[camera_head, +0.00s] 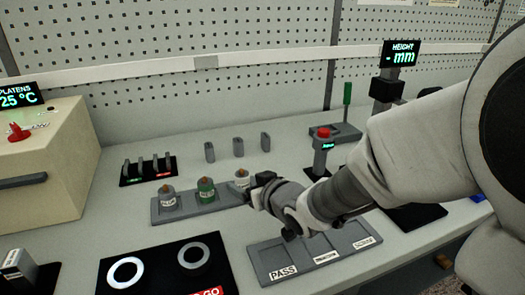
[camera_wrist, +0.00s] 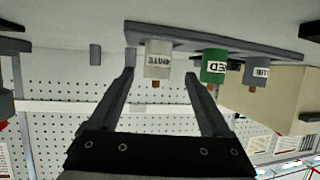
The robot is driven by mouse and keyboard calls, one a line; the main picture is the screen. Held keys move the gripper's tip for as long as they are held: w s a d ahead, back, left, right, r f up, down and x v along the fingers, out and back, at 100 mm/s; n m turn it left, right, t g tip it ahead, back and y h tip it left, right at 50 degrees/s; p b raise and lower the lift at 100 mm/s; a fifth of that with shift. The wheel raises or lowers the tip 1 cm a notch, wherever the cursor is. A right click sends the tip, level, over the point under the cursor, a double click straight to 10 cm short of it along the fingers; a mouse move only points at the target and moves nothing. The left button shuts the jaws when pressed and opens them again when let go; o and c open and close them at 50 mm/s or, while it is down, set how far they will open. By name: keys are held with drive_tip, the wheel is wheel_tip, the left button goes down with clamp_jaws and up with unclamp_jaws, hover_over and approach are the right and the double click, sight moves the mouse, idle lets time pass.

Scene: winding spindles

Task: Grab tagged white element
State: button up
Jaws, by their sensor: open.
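The element tagged white (camera_wrist: 158,60) is pale, with a label that seems to read WHITE. It stands in a grey tray (camera_wrist: 285,52), which looks inverted in the wrist view. In the head view the white element (camera_head: 242,176) is at the tray's right end, partly hidden by my gripper (camera_head: 256,186). My gripper (camera_wrist: 160,76) is open; its fingertips appear on either side of the white element. I cannot tell whether they reach around it. A green element (camera_wrist: 214,66), its label ending in ED, and a grey element (camera_wrist: 257,72) stand beside it in the tray.
Several grey upright pieces (camera_head: 238,147) stand behind the tray. A dark rack (camera_head: 148,170) is at the back left. A red-topped post (camera_head: 323,150) stands to the right. A labelled PASS tray (camera_head: 284,272) and a black mat with rings (camera_head: 158,268) lie in front.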

sight(245, 179)
drive_tip(key=b+x, duration=0.1)
drive_tip(key=x, duration=0.3)
drive_tip(key=shift+w, duration=0.45)
drive_tip(key=shift+r, duration=0.1)
clamp_jaws()
